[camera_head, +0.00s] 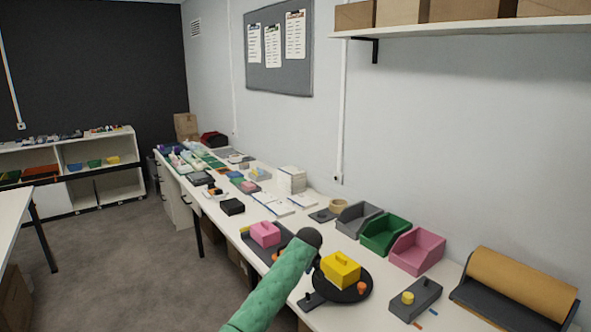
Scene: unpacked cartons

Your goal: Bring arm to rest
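One of my arms, in a green padded sleeve, comes in from the bottom edge left of the middle and slants up to the right. It ends in a dark rounded joint over the long white table (452,272). The gripper on this arm cannot be made out; it seems hidden behind the sleeve and joint. A small dark part shows beside the yellow block (341,268), and I cannot tell whether it touches it.
A pink block (265,233) on a dark tray lies just left of the arm's end. Grey (357,219), green (385,234) and pink (417,251) bins stand along the wall. A tan roll (522,283) is at right. Open floor (150,262) lies at left.

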